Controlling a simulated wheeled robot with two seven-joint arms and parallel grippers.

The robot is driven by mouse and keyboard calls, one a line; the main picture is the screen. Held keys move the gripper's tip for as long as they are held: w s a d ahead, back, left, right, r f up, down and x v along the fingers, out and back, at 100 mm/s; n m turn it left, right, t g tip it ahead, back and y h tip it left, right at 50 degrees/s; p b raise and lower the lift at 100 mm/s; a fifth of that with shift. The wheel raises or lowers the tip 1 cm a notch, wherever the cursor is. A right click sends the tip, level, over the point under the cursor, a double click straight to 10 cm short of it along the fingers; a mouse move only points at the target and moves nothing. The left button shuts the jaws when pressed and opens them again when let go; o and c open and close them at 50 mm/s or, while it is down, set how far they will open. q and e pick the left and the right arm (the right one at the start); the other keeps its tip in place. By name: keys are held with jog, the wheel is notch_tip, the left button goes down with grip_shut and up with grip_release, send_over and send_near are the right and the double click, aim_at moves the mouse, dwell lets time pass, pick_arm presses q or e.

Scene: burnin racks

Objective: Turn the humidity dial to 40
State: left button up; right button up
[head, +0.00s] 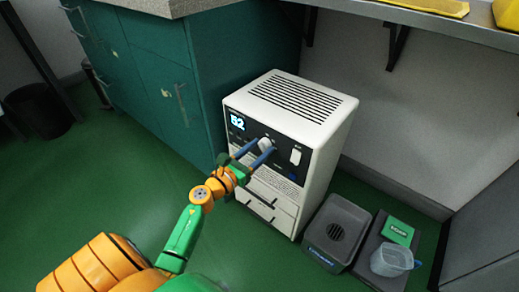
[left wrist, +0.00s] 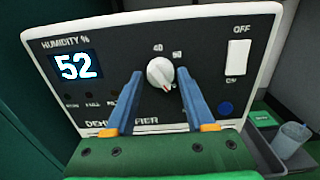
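The white dehumidifier (head: 322,110) stands on the floor with a black control panel. Its round white humidity dial (left wrist: 160,72) has a small red mark low on its face, towards the lower right. The label 40 is above the dial, with another number to its right. The lit display (left wrist: 77,66) reads 52. My left gripper (head: 262,147) reaches the panel, and its blue fingers (left wrist: 160,74) lie on either side of the dial. They are open, with a gap seen on both sides; contact is not visible. My right gripper is out of view.
A white OFF/ON rocker switch (left wrist: 238,58) and a blue button (left wrist: 225,108) are right of the dial. A teal cabinet (head: 165,75) stands left of the unit. A grey bin (head: 338,224) and a clear container (head: 391,261) sit to its right.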

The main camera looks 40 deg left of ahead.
pick_arm(q)
grip_shut()
